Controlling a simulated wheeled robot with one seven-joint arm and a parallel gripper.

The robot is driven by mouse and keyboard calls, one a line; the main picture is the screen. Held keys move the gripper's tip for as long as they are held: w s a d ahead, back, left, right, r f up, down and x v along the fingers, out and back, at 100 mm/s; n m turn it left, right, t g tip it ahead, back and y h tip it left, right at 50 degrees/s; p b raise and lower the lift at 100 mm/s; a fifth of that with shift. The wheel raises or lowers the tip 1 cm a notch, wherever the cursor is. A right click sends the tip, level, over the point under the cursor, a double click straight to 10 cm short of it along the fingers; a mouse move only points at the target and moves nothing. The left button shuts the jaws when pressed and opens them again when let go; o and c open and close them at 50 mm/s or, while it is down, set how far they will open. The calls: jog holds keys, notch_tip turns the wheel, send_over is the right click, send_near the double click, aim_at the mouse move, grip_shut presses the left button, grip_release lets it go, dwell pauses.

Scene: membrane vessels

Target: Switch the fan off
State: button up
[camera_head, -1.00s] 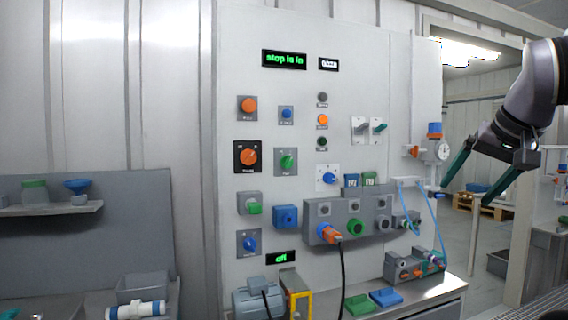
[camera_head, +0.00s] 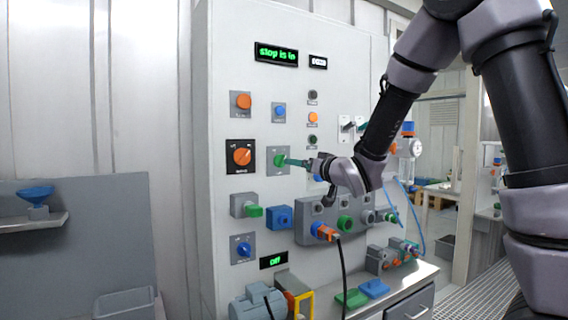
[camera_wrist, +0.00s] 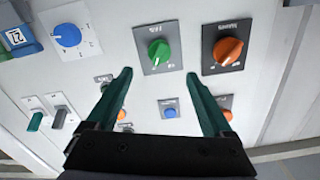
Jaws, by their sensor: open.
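A green rotary knob (camera_head: 279,160) on a grey plate sits on the upright white panel, right of a larger orange knob on black. In the wrist view the green knob (camera_wrist: 159,51) shows upside down, with a plate label too small to read surely, possibly the fan's. My gripper (camera_head: 292,162) is at the panel by this knob. In the wrist view my gripper (camera_wrist: 158,73) is open and empty, its two dark green fingers apart. The knob appears just beyond the fingertips, roughly centred between them. Contact cannot be told.
The orange knob (camera_wrist: 228,51) is close to one finger. A blue button (camera_wrist: 170,109), a blue dial (camera_wrist: 67,35) and two toggle switches (camera_wrist: 47,117) are near. Below are a connector block (camera_head: 330,225) with a black cable and an "off" display (camera_head: 273,260).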

aim_at(281, 161)
jog(key=x, duration=1)
jog(key=shift+w+a, duration=0.1)
jog(key=shift+w, duration=0.05)
jog(key=shift+c, duration=0.3)
grip_shut()
jog(key=shift+n, duration=0.3)
jog(key=n, duration=1.1)
jog(key=shift+n, duration=0.3)
